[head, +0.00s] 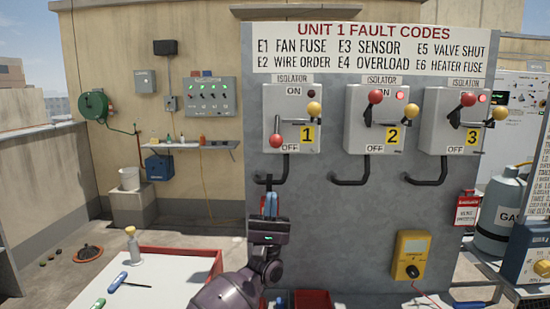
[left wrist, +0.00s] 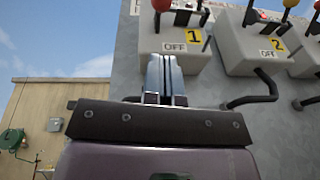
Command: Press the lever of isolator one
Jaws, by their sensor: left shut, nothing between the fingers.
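Isolator one (head: 291,118) is a grey box on the grey panel, with a yellow label 1. Its lever's red ball (head: 276,141) hangs low at the left near OFF; its yellow ball (head: 313,108) is at the upper right, and its small lamp (head: 311,93) is dark. In the left wrist view the red ball (left wrist: 161,5) is cut by the top edge. My left gripper (head: 269,196) is shut and empty, pointing up below isolator one. In the left wrist view its fingertips (left wrist: 165,58) overlap the box's lower part; contact cannot be told. My right gripper is not in view.
Isolator two (head: 376,119) and isolator three (head: 452,122) stand to the right, red balls up and lamps lit red. A bent black pipe (head: 284,170) leaves isolator one's underside near my gripper. A yellow meter (head: 411,257) is lower right. A red-rimmed white worktop (head: 165,275) is lower left.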

